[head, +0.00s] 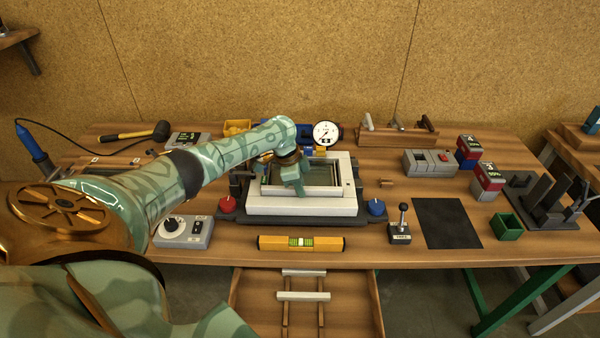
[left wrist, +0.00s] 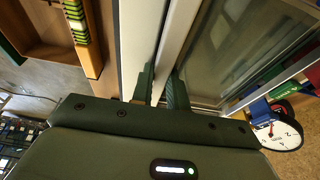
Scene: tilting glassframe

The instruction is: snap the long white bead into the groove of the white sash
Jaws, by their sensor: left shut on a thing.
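The white sash (head: 325,206) lies on a dark fixture in the middle of the bench, with a glass pane (head: 320,176) inside its frame. My left gripper (head: 298,192) points down at the sash's front inner edge. In the left wrist view its two green fingers (left wrist: 162,88) are shut on a long white strip, the bead (left wrist: 180,38). The bead runs along between the sash's white front member (left wrist: 138,35) and the glass. I cannot tell whether it sits in the groove, which is hidden. In the head view the bead blends with the sash. My right gripper is not in view.
A red knob (head: 227,204) and a blue knob (head: 376,207) flank the sash. A yellow spirit level (head: 301,243) lies in front, above an open drawer (head: 350,310) with pale bars. A dial gauge (head: 326,133) stands behind. A dark mat (head: 447,223) lies at right.

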